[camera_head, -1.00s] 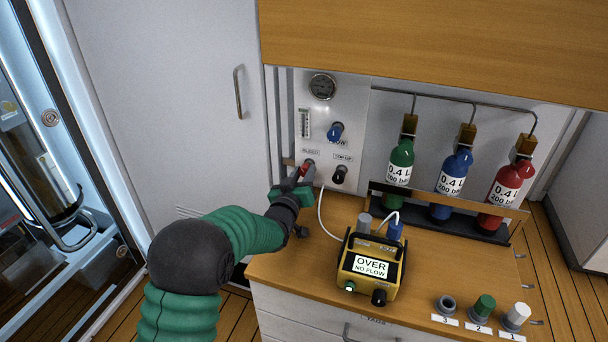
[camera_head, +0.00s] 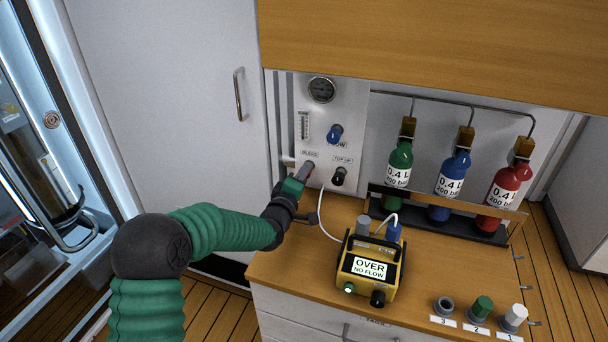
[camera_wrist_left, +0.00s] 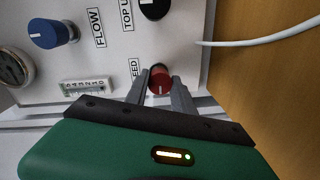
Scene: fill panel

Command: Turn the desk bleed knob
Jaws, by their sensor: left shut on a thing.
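The bleed knob is red with a white mark and sits low on the white panel. In the left wrist view the bleed knob (camera_wrist_left: 160,80) lies between the two grey fingertips of my left gripper (camera_wrist_left: 161,88). My left gripper (camera_head: 304,174) is shut on the knob; in the head view its fingers hide most of it. The BLEED label (camera_head: 309,153) shows just above the fingers. My right gripper is not in view.
The black top up knob (camera_head: 339,176) is close to the right of my fingers, with the blue flow knob (camera_head: 335,134) above. A white hose (camera_head: 321,212) runs down to the yellow meter (camera_head: 370,267), reading OVER, NO FLOW. Three bottles stand in a rack (camera_head: 440,219).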

